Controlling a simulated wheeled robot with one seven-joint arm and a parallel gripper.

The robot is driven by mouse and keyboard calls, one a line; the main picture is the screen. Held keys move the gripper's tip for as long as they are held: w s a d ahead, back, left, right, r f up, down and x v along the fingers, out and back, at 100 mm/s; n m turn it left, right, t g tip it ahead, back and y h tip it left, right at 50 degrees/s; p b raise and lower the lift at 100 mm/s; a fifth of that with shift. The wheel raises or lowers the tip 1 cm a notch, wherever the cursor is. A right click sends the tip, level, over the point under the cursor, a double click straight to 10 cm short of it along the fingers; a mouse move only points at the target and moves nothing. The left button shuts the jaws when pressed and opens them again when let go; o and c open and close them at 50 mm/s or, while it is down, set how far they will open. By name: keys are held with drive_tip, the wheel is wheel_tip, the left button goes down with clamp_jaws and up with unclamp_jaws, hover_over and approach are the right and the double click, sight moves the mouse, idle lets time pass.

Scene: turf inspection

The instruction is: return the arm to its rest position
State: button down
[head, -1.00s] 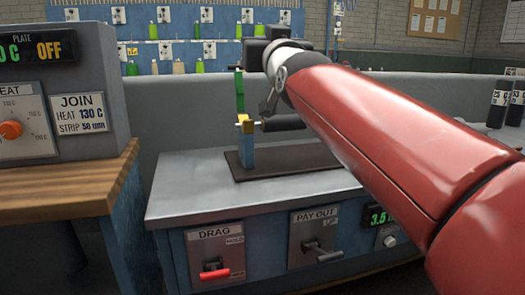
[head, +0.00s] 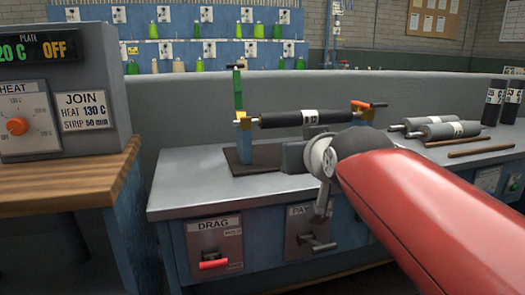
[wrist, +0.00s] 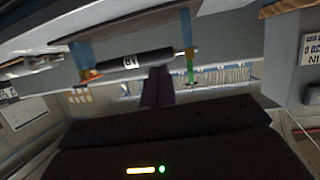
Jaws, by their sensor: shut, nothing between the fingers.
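My red arm (head: 410,210) reaches in from the lower right of the head view. Its grey wrist end is in front of the bench, below and in front of the black roller. My gripper shows in the wrist view (wrist: 158,74) as dark fingers close together, with nothing between them. In the head view I cannot make out the fingertips. The black roller (head: 285,118), with a white label, lies level between two stands on the bench; it also shows in the wrist view (wrist: 135,62).
The grey bench (head: 180,190) carries the roller's stands, two grey rollers (head: 445,132) and thin brown rods (head: 470,150) at the right. DRAG (head: 215,245) and PAY OUT (head: 312,235) levers are on its front. A heater unit (head: 85,70) stands on the wooden counter at left.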

drive_tip(key=s+d+f+m+g+h, duration=0.1)
drive_tip(key=s+d+f+g, duration=0.3)
drive_tip(key=s+f, duration=0.6)
drive_tip(key=s+d+f+m+g+h, duration=0.1)
drive_tip(key=s+d+f+g, duration=0.3)
drive_tip(key=s+f, duration=0.6)
wheel_tip(320, 180, down, 5)
drive_tip(key=shift+s+f, duration=0.1)
drive_tip(key=shift+s, duration=0.05)
drive_tip(key=shift+r, duration=0.3)
